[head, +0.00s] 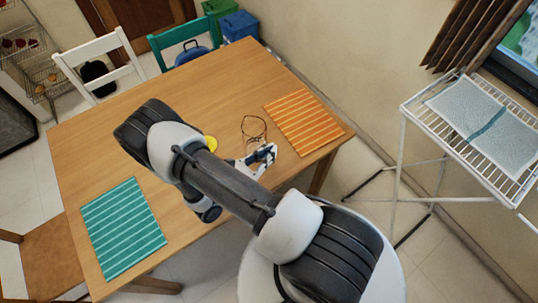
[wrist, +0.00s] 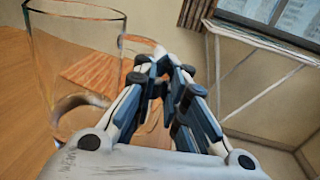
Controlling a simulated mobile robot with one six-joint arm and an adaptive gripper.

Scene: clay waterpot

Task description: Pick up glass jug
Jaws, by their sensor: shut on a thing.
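The clear glass jug (wrist: 75,60) fills the left side of the wrist view, with the wooden table and orange mat seen through it. In the head view its thin outline (head: 254,128) shows over the table, left of the orange mat. My gripper (wrist: 163,62) is beside the jug, its fingers shut on the jug's handle, which runs from the glass to the fingertips. In the head view my gripper (head: 264,156) is near the table's front edge, just below the jug. Whether the jug's base touches the table cannot be told.
An orange striped mat (head: 305,122) lies right of the jug and a teal striped mat (head: 123,229) lies at the left. A white rack (head: 460,135) stands at right. The table's far half is clear.

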